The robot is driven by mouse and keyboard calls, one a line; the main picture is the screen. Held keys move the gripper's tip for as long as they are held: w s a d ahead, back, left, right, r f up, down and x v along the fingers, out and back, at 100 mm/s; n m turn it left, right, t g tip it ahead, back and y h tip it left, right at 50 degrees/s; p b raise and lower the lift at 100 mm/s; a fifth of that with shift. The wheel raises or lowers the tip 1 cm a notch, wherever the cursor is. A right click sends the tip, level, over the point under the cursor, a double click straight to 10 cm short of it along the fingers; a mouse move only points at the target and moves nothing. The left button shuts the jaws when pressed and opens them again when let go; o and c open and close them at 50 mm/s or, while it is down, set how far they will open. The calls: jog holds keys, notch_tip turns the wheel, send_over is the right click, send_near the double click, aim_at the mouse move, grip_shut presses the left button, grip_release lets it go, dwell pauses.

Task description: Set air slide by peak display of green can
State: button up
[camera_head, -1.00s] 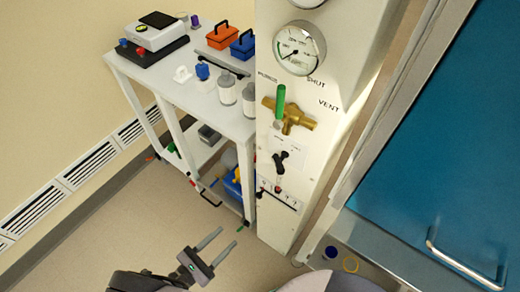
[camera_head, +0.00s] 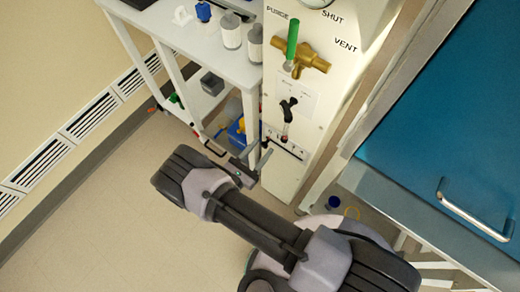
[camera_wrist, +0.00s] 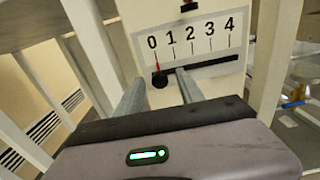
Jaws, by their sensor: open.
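The air slide (camera_wrist: 208,68) is a dark slot under a printed scale from 0 to 4 on the white column. Its round black knob (camera_wrist: 159,80) is at the left end, and a red pointer (camera_wrist: 157,62) marks 0. The slide also shows low on the column in the head view (camera_head: 285,146). My gripper (camera_wrist: 160,77) is open. In the wrist view its fingers appear on either side of the knob; contact cannot be told. In the head view my gripper (camera_head: 260,156) is close to the slide's left end. I cannot identify a green can or its display.
Above the slide are a small black handle (camera_head: 287,109) and a brass valve (camera_head: 311,61) with a green lever (camera_head: 292,39). A white table (camera_head: 215,55) stands left of the column. A blue panel with a metal handle (camera_head: 470,216) is at right. Floor at lower left is clear.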

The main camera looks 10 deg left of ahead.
grip_shut()
dwell(1.4)
